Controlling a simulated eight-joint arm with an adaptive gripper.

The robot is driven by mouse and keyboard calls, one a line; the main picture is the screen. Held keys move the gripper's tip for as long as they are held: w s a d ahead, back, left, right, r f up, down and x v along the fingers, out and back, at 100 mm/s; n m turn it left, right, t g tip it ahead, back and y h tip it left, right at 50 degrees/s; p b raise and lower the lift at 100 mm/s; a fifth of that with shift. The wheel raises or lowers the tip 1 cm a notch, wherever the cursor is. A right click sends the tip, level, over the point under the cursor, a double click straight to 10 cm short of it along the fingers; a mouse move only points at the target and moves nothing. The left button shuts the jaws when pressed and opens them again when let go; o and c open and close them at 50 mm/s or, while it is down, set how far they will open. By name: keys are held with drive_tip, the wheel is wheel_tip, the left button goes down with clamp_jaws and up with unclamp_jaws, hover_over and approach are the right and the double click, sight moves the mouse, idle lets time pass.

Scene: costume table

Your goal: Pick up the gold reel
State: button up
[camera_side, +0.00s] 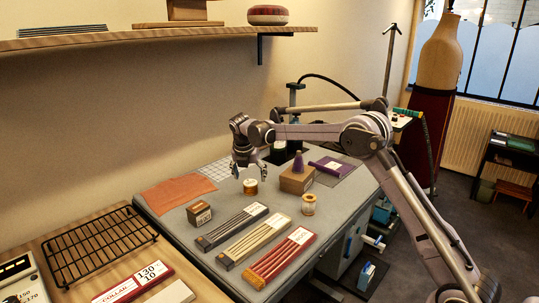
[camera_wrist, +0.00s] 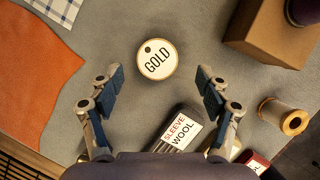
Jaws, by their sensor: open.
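The gold reel (camera_side: 250,187) stands upright on the grey table, under and just beside my gripper in the side view. In the wrist view the gold reel (camera_wrist: 157,59) shows its round white top, with "GOLD" printed on it and a dark hole. My gripper (camera_side: 249,173) is open and empty above the table. In the wrist view its two blue-padded fingers (camera_wrist: 157,82) are spread wide, with the reel between and a little beyond their tips. The fingers appear apart from the reel.
A cardboard box (camera_side: 296,180) with a purple cone (camera_side: 298,162) stands right of the reel. Another spool (camera_side: 309,204) stands nearer the front right. Labelled bundles (camera_side: 231,227) lie in front. Orange cloth (camera_side: 178,191) lies left, and a small box (camera_side: 199,213) front left. Bare table surrounds the reel.

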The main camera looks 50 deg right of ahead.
sight(250, 183)
drive_tip(key=shift+x, duration=2.55)
drive_tip(key=shift+w, duration=0.2)
drive_tip(key=c, duration=1.3)
